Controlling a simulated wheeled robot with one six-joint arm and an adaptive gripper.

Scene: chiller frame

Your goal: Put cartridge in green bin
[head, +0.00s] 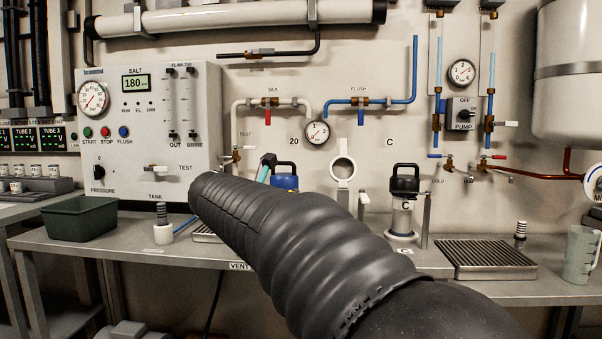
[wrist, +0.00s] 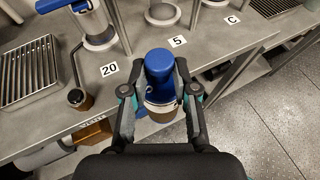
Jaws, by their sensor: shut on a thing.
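A blue-topped cartridge (wrist: 159,66) with a pale body and a brown lower band is between the fingers of my gripper (wrist: 157,92) in the wrist view. The gripper is shut on it, and it hangs in front of the bench edge. In the head view my arm hides most of the gripper and I cannot make out the held cartridge. The green bin (head: 80,217) stands at the left on the bench, dark green and open-topped. It is out of the wrist view, and its inside floor is hidden.
A blue-handled housing (wrist: 92,22) stands by label 20, and a black-capped housing (head: 404,203) stands at C. The holder at label 5 (wrist: 162,14) looks empty. A drain grate (head: 487,258) and a clear jug (head: 580,254) are at the right. A white-based post (head: 162,230) stands right of the bin.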

